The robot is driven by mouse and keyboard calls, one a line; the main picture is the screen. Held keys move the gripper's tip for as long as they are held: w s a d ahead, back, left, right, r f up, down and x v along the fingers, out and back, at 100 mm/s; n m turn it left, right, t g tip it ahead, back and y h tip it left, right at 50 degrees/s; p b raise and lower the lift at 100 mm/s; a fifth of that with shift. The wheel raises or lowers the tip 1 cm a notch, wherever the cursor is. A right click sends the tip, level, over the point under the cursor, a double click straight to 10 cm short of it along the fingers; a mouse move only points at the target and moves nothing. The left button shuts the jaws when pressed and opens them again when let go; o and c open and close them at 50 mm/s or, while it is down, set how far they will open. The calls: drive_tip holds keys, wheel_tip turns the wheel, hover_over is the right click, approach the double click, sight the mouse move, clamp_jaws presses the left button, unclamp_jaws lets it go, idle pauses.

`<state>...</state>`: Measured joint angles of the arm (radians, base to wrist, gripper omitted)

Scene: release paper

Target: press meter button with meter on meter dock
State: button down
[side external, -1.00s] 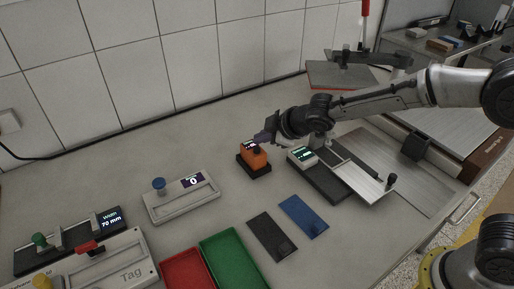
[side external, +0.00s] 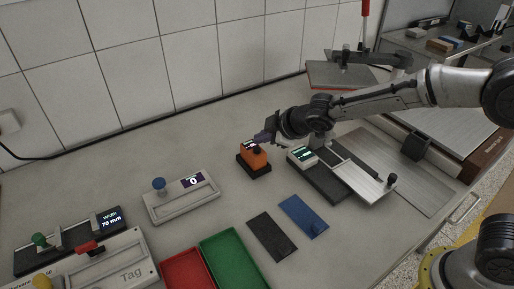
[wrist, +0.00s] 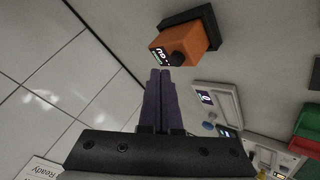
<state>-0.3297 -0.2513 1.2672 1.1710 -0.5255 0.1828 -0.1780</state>
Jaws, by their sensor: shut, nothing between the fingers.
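The orange meter (side external: 256,160) sits upright on its small black dock (side external: 246,167) in the middle of the table. In the wrist view the meter (wrist: 171,42) shows a lit display (wrist: 160,52) and a round black button (wrist: 177,59), with the black dock (wrist: 207,20) behind it. My gripper (side external: 260,140) is shut and empty, its purple fingers close together at the meter's top. In the wrist view the fingertips (wrist: 160,72) are close to the display and button. I cannot tell whether they touch the meter.
A grey device with a blue knob (side external: 159,185) stands left of the meter. A device with a sliding metal plate (side external: 362,182) stands to the right. Black (side external: 271,237) and blue (side external: 304,216) plates lie in front, near red (side external: 187,272) and green (side external: 232,257) trays. A tiled wall is behind.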

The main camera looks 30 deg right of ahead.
sight(261, 154)
idle(0.7)
drive_tip(key=shift+f, duration=0.45)
drive_tip(key=shift+f, duration=0.6)
idle(0.8)
drive_tip(key=shift+r, duration=0.95)
drive_tip(key=shift+r, duration=2.55)
